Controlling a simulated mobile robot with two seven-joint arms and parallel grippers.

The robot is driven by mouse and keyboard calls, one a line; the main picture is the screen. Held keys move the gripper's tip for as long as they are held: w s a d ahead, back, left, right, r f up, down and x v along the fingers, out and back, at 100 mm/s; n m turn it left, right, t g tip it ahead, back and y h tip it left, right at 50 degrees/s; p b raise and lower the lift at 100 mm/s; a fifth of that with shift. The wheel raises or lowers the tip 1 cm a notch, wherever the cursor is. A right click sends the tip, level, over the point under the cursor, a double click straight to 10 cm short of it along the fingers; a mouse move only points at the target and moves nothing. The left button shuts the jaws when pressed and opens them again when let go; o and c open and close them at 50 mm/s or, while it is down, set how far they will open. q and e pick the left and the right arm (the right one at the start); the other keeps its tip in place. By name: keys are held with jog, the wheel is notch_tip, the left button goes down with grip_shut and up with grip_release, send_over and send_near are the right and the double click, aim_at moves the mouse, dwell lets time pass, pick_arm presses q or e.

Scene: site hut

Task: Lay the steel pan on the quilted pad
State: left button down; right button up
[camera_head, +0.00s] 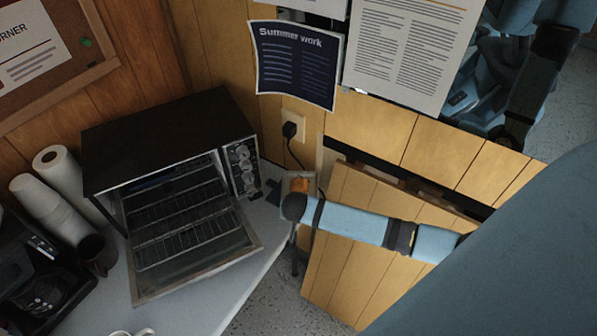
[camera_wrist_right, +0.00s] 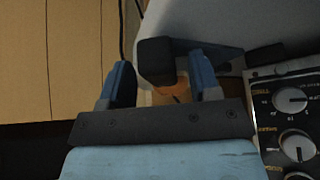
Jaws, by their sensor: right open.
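I cannot make out the steel pan or the quilted pad in either view. My right arm comes in from the right in the head view and reaches the counter's edge beside the toaster oven (camera_head: 160,135). My right gripper (camera_wrist_right: 160,65) is open in the right wrist view, its two blue fingers apart. A dark block and a small orange thing (camera_wrist_right: 182,90) show around and between the fingers; I cannot tell what they are or whether they touch. The orange thing also shows in the head view (camera_head: 299,185). My left gripper is out of view.
The oven's door (camera_head: 200,275) is down over the pale counter (camera_head: 205,308), with wire racks (camera_head: 180,210) showing. Paper rolls (camera_head: 60,170), stacked cups (camera_head: 48,205), a dark mug (camera_head: 96,255) and a black machine (camera_head: 40,285) crowd the left. A cord (camera_head: 292,148) hangs from the outlet.

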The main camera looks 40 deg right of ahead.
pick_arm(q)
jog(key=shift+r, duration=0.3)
pick_arm(e)
jog(key=v, duration=1.2)
jog(key=s+a+f+n+t+y, duration=0.2)
jog(key=s+a+n+t+y, duration=0.1)
jog(key=s+a+n, duration=0.1)
jog(key=s+a+f+n+t+y, duration=0.3)
jog(key=s+n, duration=0.3)
jog(key=s, duration=0.3)
jog(key=shift+s+a+f+y, duration=0.3)
jog(key=shift+a+y, duration=0.2)
jog(key=shift+a, duration=0.15)
pick_arm(q)
jog(key=shift+p, duration=0.3)
pick_arm(e)
jog(key=shift+r, duration=0.1)
pick_arm(q)
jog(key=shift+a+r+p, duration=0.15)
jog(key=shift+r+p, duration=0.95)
jog(key=shift+p, duration=0.1)
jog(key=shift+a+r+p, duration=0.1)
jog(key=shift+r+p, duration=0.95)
jog(key=shift+p, duration=0.1)
pick_arm(e)
jog(key=shift+d+r, duration=0.2)
jog(key=shift+r, duration=2)
